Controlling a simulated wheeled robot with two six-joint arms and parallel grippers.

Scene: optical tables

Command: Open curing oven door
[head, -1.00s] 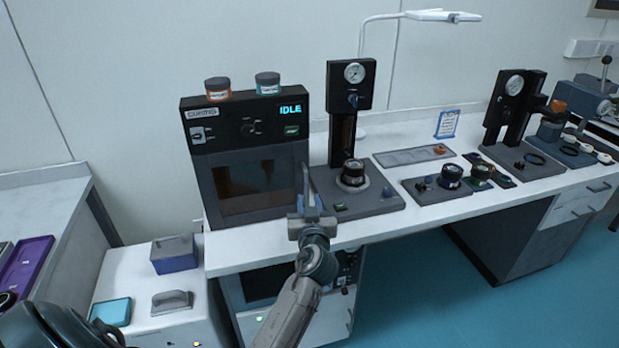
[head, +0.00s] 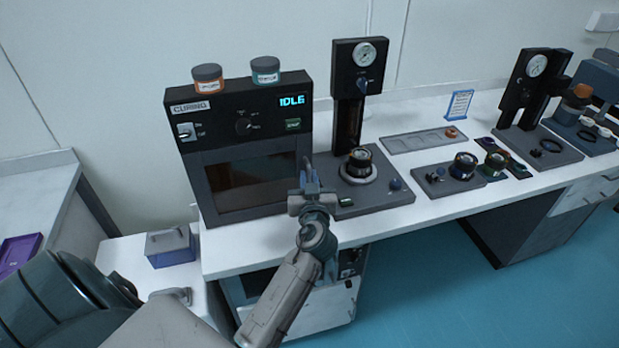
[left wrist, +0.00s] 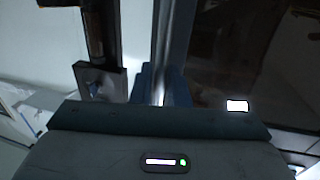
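The curing oven (head: 247,150) stands on the white bench in the head view, with IDLE on its display. Its dark-windowed door (head: 250,185) looks closed. My left gripper (head: 311,180) is at the door's right edge. In the left wrist view, the two blue fingers (left wrist: 160,88) are close together on either side of an upright light bar, the door handle (left wrist: 164,45), and appear shut on it. The dark door glass (left wrist: 235,55) fills the right of that view. The finger contact is partly hidden by the gripper body. My right gripper is not in view.
Two jars (head: 208,77) stand on the oven. A press with a gauge (head: 357,80) stands close to the oven's right. Small fixtures (head: 463,166) and a tray (head: 415,141) lie further right. A blue-grey box (head: 170,248) is on the lower left cabinet.

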